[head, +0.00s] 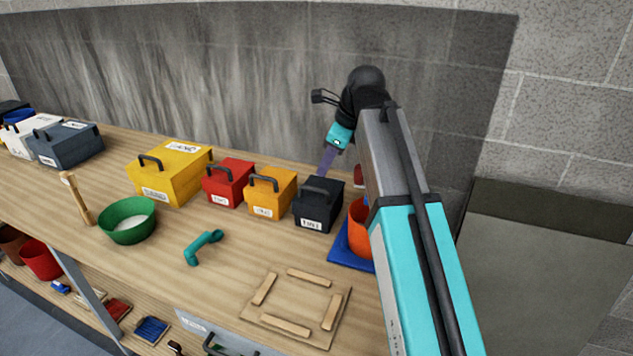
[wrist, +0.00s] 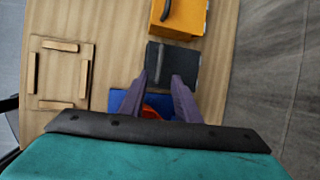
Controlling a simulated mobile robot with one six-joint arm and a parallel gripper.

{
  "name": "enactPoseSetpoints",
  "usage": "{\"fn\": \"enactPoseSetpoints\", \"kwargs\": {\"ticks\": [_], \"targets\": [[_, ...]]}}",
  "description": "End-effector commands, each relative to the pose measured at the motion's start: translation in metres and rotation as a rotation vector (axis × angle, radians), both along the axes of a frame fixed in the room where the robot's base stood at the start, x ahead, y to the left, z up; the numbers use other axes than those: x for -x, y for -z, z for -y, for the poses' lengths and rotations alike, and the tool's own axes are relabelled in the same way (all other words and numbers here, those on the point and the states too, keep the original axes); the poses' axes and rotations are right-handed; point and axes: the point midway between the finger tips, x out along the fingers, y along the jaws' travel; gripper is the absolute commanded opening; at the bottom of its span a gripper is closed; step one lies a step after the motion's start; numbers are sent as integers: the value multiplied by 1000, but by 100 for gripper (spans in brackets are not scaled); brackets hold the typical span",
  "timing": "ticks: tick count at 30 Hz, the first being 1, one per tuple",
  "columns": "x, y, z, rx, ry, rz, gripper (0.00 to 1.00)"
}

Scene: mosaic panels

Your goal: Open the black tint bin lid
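The black tint bin (head: 311,213) stands at the right end of a row of bins on the bench. Its lid looks shut, with a dark arched handle on top and a white label on the front. My gripper (head: 326,164) is above and behind the bin in the head view, pointing down, with its purple fingers apart from the bin. In the wrist view the black bin (wrist: 185,62) lies just beyond the fingertips of my gripper (wrist: 158,77). The fingers are spread with a gap between them, and nothing is held. Their exact height above the lid is unclear.
An orange-yellow bin (head: 264,205) and a red bin (head: 229,192) stand left of the black one. An orange pot (head: 358,238) on a blue mat (head: 344,257) is close on the right, partly hidden by my arm. A wall rises behind.

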Motion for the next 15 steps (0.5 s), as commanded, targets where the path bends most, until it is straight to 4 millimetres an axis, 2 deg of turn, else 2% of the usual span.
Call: {"fn": "enactPoseSetpoints", "kwargs": {"ticks": [15], "targets": [[-17,50,-15,0,1,-2,30]]}}
